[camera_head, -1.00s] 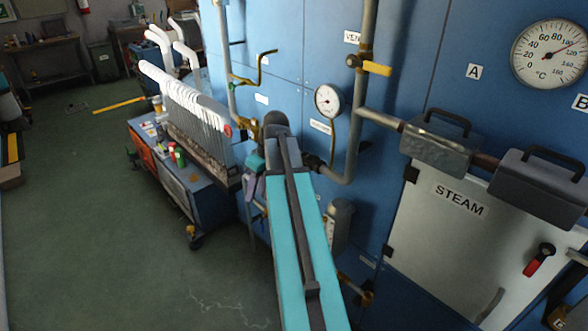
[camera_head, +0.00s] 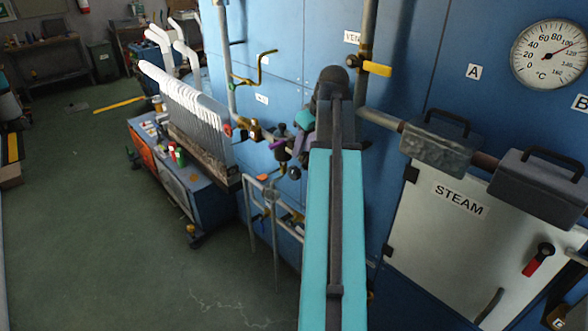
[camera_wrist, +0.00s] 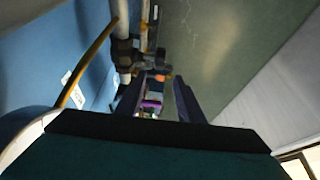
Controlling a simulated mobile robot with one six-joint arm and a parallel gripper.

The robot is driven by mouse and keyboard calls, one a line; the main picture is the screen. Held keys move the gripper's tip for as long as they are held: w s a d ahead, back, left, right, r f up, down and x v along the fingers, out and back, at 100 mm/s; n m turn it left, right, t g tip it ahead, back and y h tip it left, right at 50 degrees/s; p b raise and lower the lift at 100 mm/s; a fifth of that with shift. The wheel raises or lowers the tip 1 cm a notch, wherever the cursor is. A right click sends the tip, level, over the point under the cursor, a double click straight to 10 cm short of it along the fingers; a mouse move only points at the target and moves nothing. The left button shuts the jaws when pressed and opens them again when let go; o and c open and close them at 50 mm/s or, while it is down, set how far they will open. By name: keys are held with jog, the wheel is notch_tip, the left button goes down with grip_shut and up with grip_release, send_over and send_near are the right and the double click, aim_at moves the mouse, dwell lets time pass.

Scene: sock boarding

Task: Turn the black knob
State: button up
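My gripper (camera_wrist: 158,98) shows in the wrist view with its two dark fingers apart, open. A small purple and dark piece shows between them, with an orange spot (camera_wrist: 162,77) just beyond. In the head view my gripper is at the end of the teal arm, in front of the blue panel by the pipes, partly hidden by the arm. Small dark round fittings (camera_head: 295,173) sit just below and left of it. One may be the black knob, but I cannot tell which. A dark valve body (camera_wrist: 125,52) on a pipe stands ahead of the fingers. I cannot see contact.
A vertical pipe (camera_head: 368,75) with a yellow lever (camera_head: 377,69) stands right of the arm. A blue cart (camera_head: 190,190) with a rack of white forms (camera_head: 185,105) is to the left. The STEAM door (camera_head: 450,245) is at right. Green floor is open at left.

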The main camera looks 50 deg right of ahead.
aim_at(294, 167)
jog(key=shift+f, duration=0.15)
jog(key=shift+p+x, duration=1.2)
jog(key=shift+x, duration=4.65)
grip_shut()
